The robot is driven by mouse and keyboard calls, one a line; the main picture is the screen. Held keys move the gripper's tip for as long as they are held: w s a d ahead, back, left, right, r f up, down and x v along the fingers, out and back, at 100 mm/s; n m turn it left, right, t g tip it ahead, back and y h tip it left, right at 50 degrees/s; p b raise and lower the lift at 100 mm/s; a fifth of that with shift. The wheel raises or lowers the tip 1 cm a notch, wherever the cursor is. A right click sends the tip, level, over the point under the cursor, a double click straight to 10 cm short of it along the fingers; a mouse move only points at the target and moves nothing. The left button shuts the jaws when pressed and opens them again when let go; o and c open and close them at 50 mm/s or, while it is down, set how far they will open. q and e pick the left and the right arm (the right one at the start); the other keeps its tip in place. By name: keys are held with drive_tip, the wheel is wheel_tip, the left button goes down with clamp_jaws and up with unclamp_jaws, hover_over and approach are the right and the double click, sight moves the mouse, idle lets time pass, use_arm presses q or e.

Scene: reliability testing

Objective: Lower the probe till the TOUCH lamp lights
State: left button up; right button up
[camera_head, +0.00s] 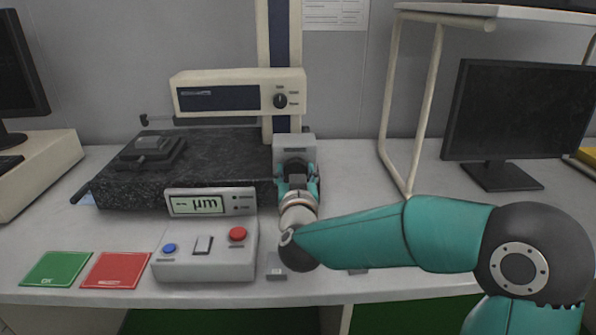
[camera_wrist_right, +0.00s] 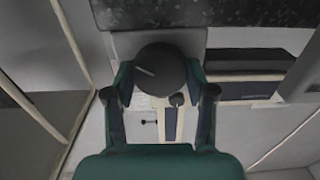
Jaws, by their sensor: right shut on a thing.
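My right gripper (camera_head: 298,176) is shut on a dark round knob (camera_wrist_right: 160,70) with a pale line mark; its fingers (camera_wrist_right: 160,92) lie on both sides of it. The knob sits on a grey housing (camera_head: 294,145) at the column's foot; my gripper mostly hides it in the head view. The cream drive unit (camera_head: 237,92) hangs on the column. A thin dark probe arm (camera_head: 190,121) runs left beneath it, its tip above a small block (camera_head: 152,142); contact cannot be told. The display (camera_head: 195,205) reads "-- µm". The small lamps (camera_head: 236,197) beside it look dark. My left gripper is out of view.
A control box (camera_head: 205,268) with blue and red buttons stands in front. Green (camera_head: 57,269) and red (camera_head: 116,270) pads lie left of it. The dark granite slab (camera_head: 215,150) fills the middle. A shelf frame (camera_head: 427,100) and monitor (camera_head: 520,110) stand right.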

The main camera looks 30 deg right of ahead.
drive_tip(key=shift+r+n+p, duration=0.25)
drive_tip(key=shift+n+p, duration=0.05)
drive_tip(key=shift+p, duration=0.1)
drive_tip(key=shift+f+n, duration=0.2)
drive_tip(key=shift+n, duration=0.2)
drive_tip(key=o, duration=1.2)
drive_tip(key=shift+c, duration=0.2)
drive_tip(key=shift+s+a, duration=0.2)
drive_tip(key=shift+s, duration=0.2)
drive_tip(key=v, duration=1.1)
